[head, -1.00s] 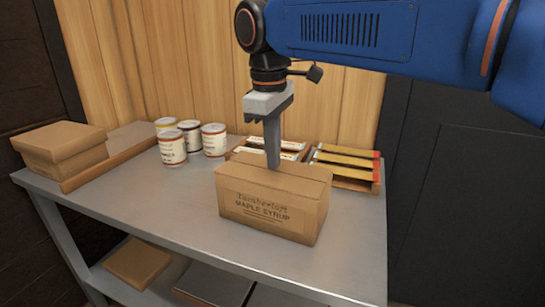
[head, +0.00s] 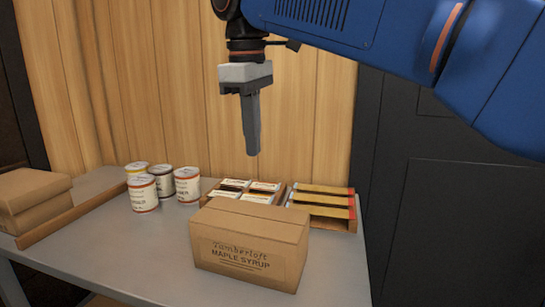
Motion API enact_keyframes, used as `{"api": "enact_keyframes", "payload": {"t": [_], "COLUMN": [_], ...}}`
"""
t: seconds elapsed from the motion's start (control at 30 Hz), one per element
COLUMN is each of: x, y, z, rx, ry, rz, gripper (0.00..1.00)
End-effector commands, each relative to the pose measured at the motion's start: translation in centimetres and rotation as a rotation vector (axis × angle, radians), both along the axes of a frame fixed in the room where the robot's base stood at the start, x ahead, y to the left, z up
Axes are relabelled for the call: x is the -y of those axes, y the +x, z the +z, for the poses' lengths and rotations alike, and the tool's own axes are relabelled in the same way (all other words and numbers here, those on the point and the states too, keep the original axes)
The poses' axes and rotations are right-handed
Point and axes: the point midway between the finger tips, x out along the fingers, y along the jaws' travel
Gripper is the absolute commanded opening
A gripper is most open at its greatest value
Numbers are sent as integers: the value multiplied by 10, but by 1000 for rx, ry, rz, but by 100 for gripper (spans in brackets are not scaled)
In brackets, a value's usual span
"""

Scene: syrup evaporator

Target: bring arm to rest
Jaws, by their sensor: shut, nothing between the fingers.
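My gripper (head: 252,150) hangs from the blue arm, fingers pointing down and shut with nothing between them. It is above and behind the closed maple syrup box (head: 249,247) in the picture, with a clear gap between the fingertips and the box top. The brown box stands upright on the grey metal table (head: 110,254) and has dark lettering on its front.
Several labelled cans (head: 143,193) stand at the back left of the table. Low trays of labels (head: 248,190) and yellow-and-red strips (head: 321,201) lie behind the box. Stacked cardboard boxes (head: 32,200) are at far left. A wooden wall (head: 180,90) rises behind.

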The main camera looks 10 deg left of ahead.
Motion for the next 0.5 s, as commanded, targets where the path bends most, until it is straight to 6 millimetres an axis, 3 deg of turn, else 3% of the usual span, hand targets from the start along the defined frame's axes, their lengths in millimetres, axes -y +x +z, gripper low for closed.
{"api": "enact_keyframes", "payload": {"t": [0.17, 0.5], "x": [58, 191], "y": [12, 13], "z": [-13, -72], "rx": [19, 74], "ry": [37, 126], "rz": [-129, -458], "gripper": [0, 0]}}
